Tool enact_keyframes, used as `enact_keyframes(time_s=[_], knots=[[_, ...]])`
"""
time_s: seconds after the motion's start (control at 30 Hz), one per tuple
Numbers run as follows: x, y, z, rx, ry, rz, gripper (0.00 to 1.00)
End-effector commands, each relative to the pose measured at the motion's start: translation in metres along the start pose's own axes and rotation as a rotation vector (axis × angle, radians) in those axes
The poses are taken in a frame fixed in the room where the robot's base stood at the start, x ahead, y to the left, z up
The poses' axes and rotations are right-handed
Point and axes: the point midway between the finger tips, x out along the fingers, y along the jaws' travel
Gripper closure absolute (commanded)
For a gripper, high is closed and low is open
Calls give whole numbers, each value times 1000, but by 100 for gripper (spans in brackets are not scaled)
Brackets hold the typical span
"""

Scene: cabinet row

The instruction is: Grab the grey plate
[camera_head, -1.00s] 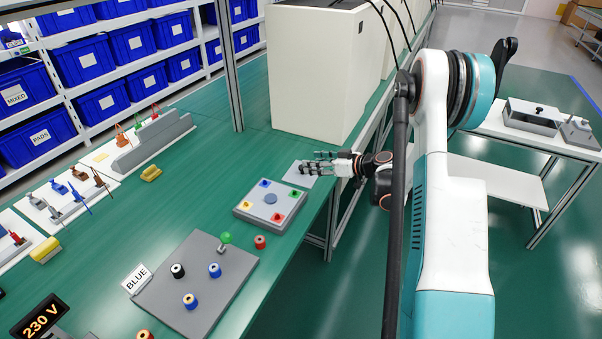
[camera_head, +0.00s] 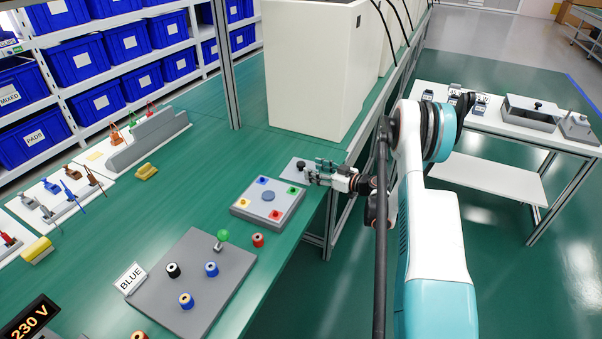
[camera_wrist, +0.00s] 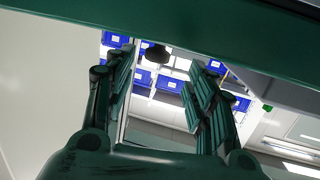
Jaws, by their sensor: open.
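A small flat grey plate (camera_head: 291,175) lies on the green bench near its right edge, just behind the button panel. A black knob (camera_head: 300,165) stands on it. My gripper (camera_head: 313,171) is open at the right of the knob, low over the bench edge, with its fingers pointing left and partly covering the plate. In the wrist view, the dark knob (camera_wrist: 157,51) shows between the tips of my open gripper (camera_wrist: 160,66), beyond or level with them. I cannot tell whether the fingers touch anything.
A grey panel with coloured buttons (camera_head: 268,202) sits in front of the plate. A larger grey board (camera_head: 205,265) with pegs and a green-knobbed lever is nearer. A tall cream cabinet (camera_head: 310,70) stands behind. A white side table (camera_head: 480,115) is at the right.

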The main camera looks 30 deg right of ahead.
Motion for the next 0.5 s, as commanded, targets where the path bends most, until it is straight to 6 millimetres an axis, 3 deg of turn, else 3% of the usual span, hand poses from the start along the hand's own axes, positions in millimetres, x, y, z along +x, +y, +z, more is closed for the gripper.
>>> enact_keyframes(time_s=[0.27, 0.5], knots=[[16, 1, 0, 0, 0, -1, 50], [50, 3, -2, 0, -1, -2, 50]])
